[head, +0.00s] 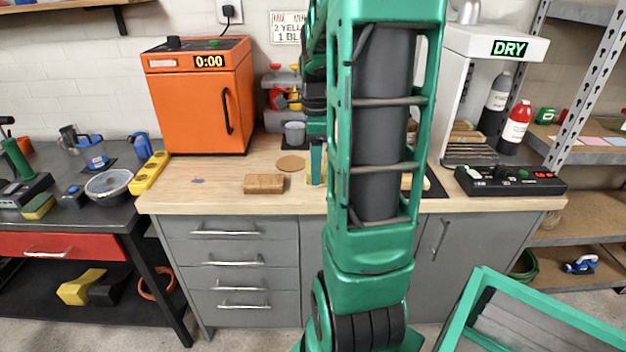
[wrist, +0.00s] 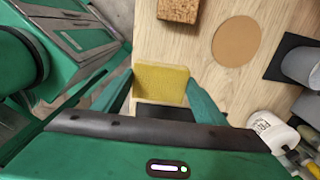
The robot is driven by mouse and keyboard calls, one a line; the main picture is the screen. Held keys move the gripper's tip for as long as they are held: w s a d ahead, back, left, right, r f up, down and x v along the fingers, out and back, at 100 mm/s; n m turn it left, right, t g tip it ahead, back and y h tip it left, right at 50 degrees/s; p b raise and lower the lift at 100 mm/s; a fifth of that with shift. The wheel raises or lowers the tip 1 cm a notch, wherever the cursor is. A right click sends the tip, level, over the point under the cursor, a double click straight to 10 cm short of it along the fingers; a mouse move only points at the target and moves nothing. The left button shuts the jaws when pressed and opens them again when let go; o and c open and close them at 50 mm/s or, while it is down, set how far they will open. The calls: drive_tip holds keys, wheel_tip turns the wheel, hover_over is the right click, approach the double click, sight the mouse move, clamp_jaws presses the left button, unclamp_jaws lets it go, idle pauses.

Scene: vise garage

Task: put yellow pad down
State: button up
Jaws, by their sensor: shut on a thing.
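The yellow pad (wrist: 162,82) is between the two green fingers of my gripper (wrist: 162,96) in the wrist view, over the wooden worktop (wrist: 207,75). The gripper is shut on it. In the head view my gripper (head: 317,172) is at the worktop, partly hidden by my arm, and only a sliver of yellow shows beside it. I cannot tell whether the pad touches the wood.
A brown block (head: 264,184) and a round tan disc (head: 290,163) lie left of my gripper. A grey cup (head: 295,133) stands behind. An orange oven (head: 198,100) stands back left. A black control box (head: 510,181) is at right. Wood near the block is bare.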

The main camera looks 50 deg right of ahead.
sight(319, 188)
drive_tip(key=shift+s+d+f, duration=0.15)
drive_tip(key=shift+d+f, duration=0.25)
drive_tip(key=shift+d, duration=0.2)
drive_tip(key=shift+f, duration=1.95)
drive_tip(key=shift+f, duration=0.15)
drive_tip(key=o, duration=1.1)
